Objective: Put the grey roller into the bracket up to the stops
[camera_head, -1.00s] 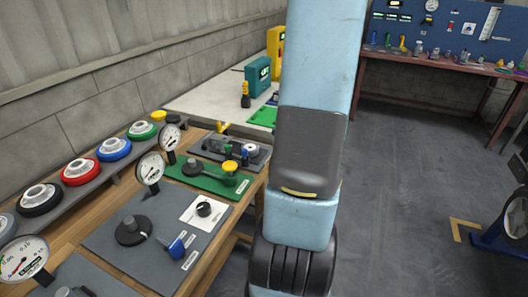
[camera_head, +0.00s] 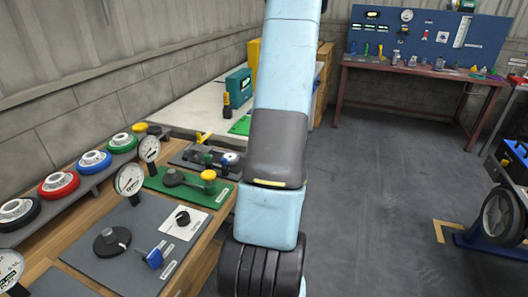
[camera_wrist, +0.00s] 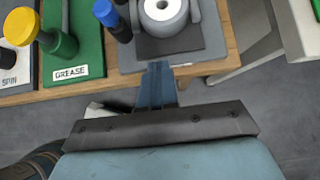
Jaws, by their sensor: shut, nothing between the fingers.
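My gripper (camera_wrist: 158,85) shows in the wrist view with its two blue-grey fingers together and nothing between them. Just beyond its tips is the bench edge and a grey plate (camera_wrist: 207,45). A pale grey round part with a centre hole (camera_wrist: 164,12), possibly the grey roller, sits over a darker pad on that plate, cut by the top of the picture. It also shows small in the head view (camera_head: 231,159). The fingertips look apart from it. I cannot make out the bracket for certain. In the head view my gripper is out of sight.
A sloped rack (camera_head: 75,192) holds coloured wheels. Gauges stand along the wooden bench. Open floor (camera_head: 370,200) lies right, with a wheel on a blue stand (camera_head: 497,218).

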